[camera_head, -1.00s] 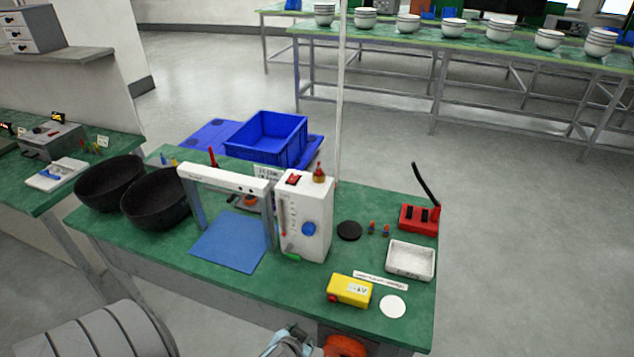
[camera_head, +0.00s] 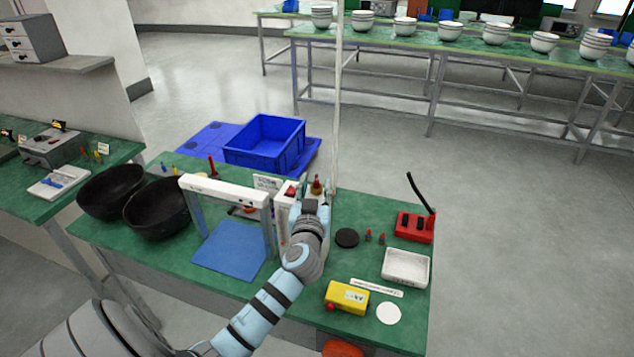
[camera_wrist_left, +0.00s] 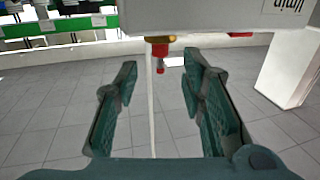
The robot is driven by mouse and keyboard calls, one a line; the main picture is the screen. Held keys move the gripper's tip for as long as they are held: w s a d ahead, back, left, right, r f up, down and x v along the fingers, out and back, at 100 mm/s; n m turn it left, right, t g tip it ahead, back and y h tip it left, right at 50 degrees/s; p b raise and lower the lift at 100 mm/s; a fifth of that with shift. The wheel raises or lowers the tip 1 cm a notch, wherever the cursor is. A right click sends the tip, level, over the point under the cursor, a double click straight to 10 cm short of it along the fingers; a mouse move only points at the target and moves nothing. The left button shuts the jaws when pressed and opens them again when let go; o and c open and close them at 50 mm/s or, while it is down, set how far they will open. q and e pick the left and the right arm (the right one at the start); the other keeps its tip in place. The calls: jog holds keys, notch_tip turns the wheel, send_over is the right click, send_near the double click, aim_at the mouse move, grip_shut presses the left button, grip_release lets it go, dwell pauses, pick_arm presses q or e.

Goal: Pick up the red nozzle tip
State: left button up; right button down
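A red nozzle tip (camera_wrist_left: 160,67) shows in the left wrist view on a brass fitting (camera_wrist_left: 159,42) at the white box (camera_wrist_left: 220,18). My left gripper (camera_head: 312,200) is at the box, close to the nozzle. In the left wrist view its two fingers (camera_wrist_left: 160,80) are apart, with the red tip in the gap between them and no visible contact. My right gripper is not in view.
A white frame (camera_head: 225,188) over a blue mat (camera_head: 230,250) stands left of the box.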

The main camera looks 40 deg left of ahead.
pick_arm(q)
jog(key=shift+x, duration=1.2)
jog(key=shift+w, duration=0.1)
grip_shut()
jog(key=shift+r, duration=0.15)
